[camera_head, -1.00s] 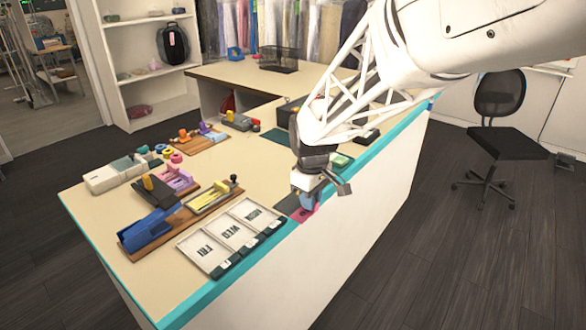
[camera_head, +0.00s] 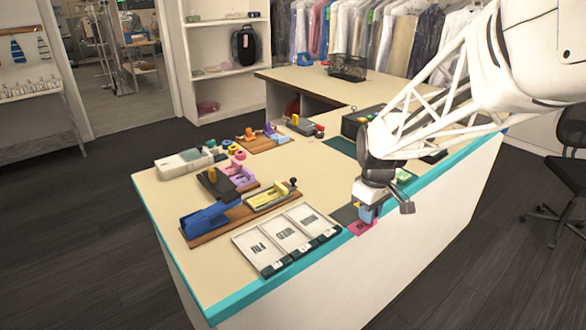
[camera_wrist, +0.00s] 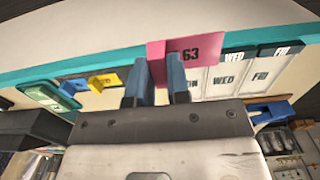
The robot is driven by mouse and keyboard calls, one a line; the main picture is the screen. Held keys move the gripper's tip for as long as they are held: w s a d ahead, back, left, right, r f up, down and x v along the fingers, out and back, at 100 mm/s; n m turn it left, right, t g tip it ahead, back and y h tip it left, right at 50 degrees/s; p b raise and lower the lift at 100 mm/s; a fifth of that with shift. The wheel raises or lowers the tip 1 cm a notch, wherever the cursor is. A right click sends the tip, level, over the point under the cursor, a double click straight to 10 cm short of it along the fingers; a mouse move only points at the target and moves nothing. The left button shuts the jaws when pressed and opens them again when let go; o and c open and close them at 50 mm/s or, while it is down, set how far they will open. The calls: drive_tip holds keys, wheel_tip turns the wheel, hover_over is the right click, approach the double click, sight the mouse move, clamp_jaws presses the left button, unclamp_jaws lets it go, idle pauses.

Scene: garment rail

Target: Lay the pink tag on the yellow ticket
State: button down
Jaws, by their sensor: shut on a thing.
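The pink tag (camera_wrist: 183,52), marked 63, is between the two blue fingers of my gripper (camera_wrist: 153,82) in the wrist view. In the head view my gripper (camera_head: 368,212) is at the teal front edge of the counter. The pink tag (camera_head: 361,228) shows just below it, near a dark mat. I cannot tell whether the tag touches the counter. A small yellow piece (camera_wrist: 104,82), perhaps the yellow ticket, lies left of the fingers in the wrist view, beside a blue one. In the head view my gripper hides most of that spot.
White day trays (camera_head: 287,240) stand just left of my gripper. A green item (camera_head: 403,176) lies right of my gripper. The middle of the counter (camera_head: 305,170) is clear.

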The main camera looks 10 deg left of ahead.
drive_tip(key=w+a+r, duration=0.1)
drive_tip(key=w+a, duration=1)
drive_tip(key=a, duration=0.2)
hover_over(267, 197)
drive_tip(key=shift+f, duration=0.2)
drive_tip(key=shift+s+f, duration=0.1)
drive_tip(key=shift+f, duration=0.15)
drive_tip(key=shift+f, duration=3.9)
drive_tip(key=shift+d+f, duration=0.1)
drive_tip(key=shift+f, duration=0.25)
drive_tip(key=c, duration=0.5)
unclamp_jaws()
